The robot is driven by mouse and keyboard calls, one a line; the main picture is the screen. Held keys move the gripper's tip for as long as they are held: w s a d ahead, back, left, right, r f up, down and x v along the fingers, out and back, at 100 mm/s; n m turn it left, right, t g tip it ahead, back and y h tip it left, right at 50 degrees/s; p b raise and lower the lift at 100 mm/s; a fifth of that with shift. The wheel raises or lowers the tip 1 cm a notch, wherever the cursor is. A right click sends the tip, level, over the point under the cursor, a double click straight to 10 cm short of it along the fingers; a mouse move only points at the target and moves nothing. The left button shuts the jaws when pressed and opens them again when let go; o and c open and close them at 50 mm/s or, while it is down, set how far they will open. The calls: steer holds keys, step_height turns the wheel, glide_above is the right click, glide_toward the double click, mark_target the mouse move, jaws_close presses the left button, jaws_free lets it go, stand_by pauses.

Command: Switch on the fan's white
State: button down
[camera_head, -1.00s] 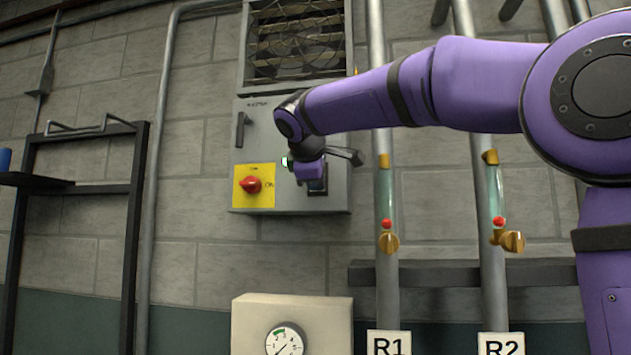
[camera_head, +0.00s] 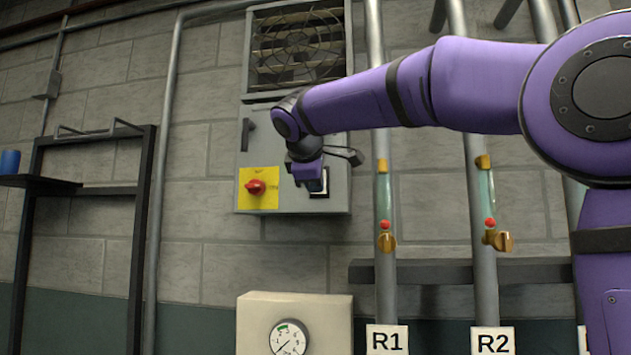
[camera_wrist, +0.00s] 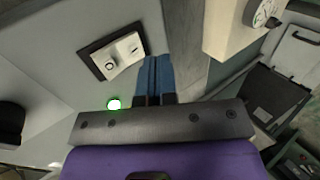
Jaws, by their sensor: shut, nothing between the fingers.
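The fan (camera_head: 300,48) sits behind a grille at the top of the grey wall box. Its white switch (camera_wrist: 117,55) has a dark frame and small marks on its face in the wrist view. In the head view the switch (camera_head: 320,184) is partly hidden behind my gripper (camera_head: 307,174). In the wrist view my gripper (camera_wrist: 154,72) has its two blue fingers together, empty. The fingertips are just beside the switch, to its right; I cannot tell whether they touch it. A green lamp (camera_wrist: 114,104) glows on the box below the switch.
Pipes with glass tubes and brass valves (camera_head: 387,242) stand to the right. A gauge box (camera_head: 291,308) is below.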

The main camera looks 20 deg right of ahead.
steer(key=f+v, duration=0.1)
steer(key=v, duration=0.9)
steer(key=s+d+f+m+g+y, duration=0.1)
steer(key=s+d+f+m+y, duration=0.1)
steer(key=s+f, duration=0.6)
steer(key=s+d+f+m+g+y, duration=0.1)
steer(key=s+d+f+m+y, duration=0.1)
steer(key=s+f+m, duration=0.3)
steer(key=s+d+f+m+g+y, duration=0.2)
steer(key=s+f, duration=1)
steer(key=f, duration=1.1)
steer(key=shift+s+d+f+m+y, duration=0.2)
steer(key=shift+d+f+m+y, duration=0.3)
steer(key=shift+m, duration=0.6)
steer(key=shift+d+r, duration=0.1)
